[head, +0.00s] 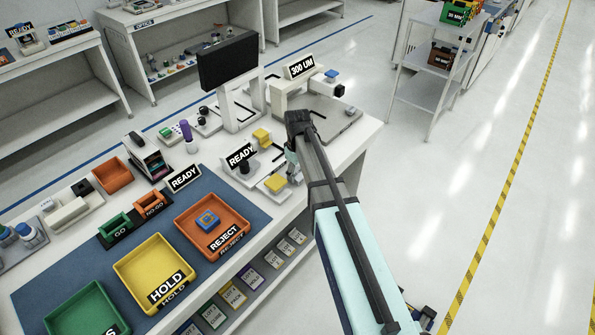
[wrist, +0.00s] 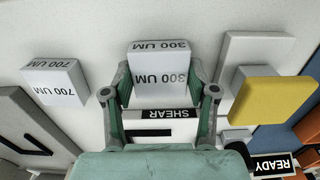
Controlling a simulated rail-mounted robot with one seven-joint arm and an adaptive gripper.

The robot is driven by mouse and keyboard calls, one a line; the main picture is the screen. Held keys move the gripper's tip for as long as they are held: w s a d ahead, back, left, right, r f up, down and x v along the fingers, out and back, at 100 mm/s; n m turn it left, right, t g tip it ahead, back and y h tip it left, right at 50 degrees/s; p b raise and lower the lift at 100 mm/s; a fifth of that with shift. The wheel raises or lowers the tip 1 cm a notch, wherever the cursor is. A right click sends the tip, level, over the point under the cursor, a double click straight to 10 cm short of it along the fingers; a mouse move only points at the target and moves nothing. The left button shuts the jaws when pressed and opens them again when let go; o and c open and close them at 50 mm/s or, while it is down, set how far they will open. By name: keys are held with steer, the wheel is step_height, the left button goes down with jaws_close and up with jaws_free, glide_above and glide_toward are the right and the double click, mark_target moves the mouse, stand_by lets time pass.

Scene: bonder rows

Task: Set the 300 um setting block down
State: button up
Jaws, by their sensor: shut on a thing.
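The 300 um setting block (wrist: 160,78) is a white block with upside-down "300 UM" lettering in the wrist view. My gripper (wrist: 160,84) is shut on it, one finger on each side. Whether its underside touches the white surface cannot be told. In the head view my gripper (head: 292,162) is over the right end of the bench, beside a yellow block on a pale base (head: 275,184). My arm and gripper hide the held block there. A similar white 700 um block (wrist: 54,84) stands to the left in the wrist view.
A "SHEAR" label (wrist: 168,114) shows just below the held block. A yellow pad (wrist: 272,108) is close on the right.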

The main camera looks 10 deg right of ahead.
mark_target(298, 173)
steer(key=shift+f, duration=0.1)
steer(key=o, duration=1.4)
step_height(298, 173, up, 12)
steer(key=b, duration=0.3)
steer(key=shift+b, duration=0.35)
